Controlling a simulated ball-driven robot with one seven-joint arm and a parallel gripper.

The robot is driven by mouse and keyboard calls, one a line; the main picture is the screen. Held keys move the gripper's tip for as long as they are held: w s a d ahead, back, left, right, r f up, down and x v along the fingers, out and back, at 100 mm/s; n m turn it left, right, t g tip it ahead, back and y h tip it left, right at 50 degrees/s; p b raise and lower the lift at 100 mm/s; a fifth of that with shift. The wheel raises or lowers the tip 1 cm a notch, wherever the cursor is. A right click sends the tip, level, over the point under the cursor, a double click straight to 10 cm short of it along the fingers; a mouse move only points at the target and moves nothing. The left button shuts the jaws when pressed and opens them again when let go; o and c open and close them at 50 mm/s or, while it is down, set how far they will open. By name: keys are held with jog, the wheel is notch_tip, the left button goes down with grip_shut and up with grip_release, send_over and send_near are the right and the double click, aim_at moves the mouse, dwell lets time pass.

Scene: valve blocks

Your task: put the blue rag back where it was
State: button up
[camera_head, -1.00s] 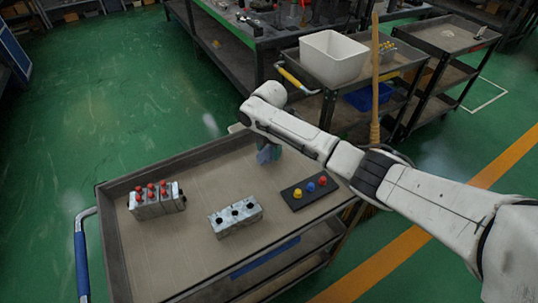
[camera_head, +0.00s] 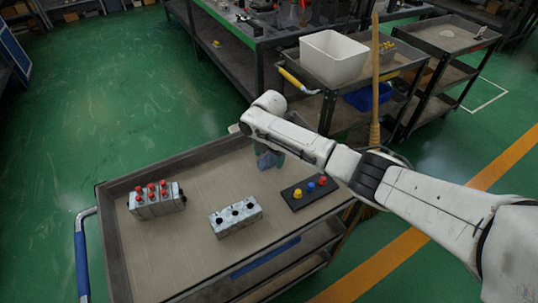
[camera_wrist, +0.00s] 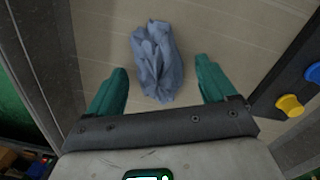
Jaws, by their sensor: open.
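The blue rag (camera_wrist: 157,62) lies crumpled on the tan top of the cart in the wrist view. My gripper (camera_wrist: 162,72) is open, with its two green fingers on either side of the rag in the picture and a gap to each. The rag's near end reaches between the fingertips in that view; its height relative to them is hard to tell.
On the cart (camera_head: 165,255) stand a block with several red-topped valves (camera_head: 157,200), a grey block with holes (camera_head: 235,217) and a dark plate with yellow, blue and red knobs (camera_head: 310,192). A raised rim edges the cart. A broom handle (camera_head: 375,90) and white bin (camera_head: 333,58) stand behind.

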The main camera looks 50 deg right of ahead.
aim_at(269, 157)
notch_tip(269, 157, up, 12)
jog(key=shift+s+a+r, duration=0.15)
jog(key=shift+s+a, duration=0.05)
jog(key=shift+s, duration=0.05)
dwell(0.4)
dwell(0.5)
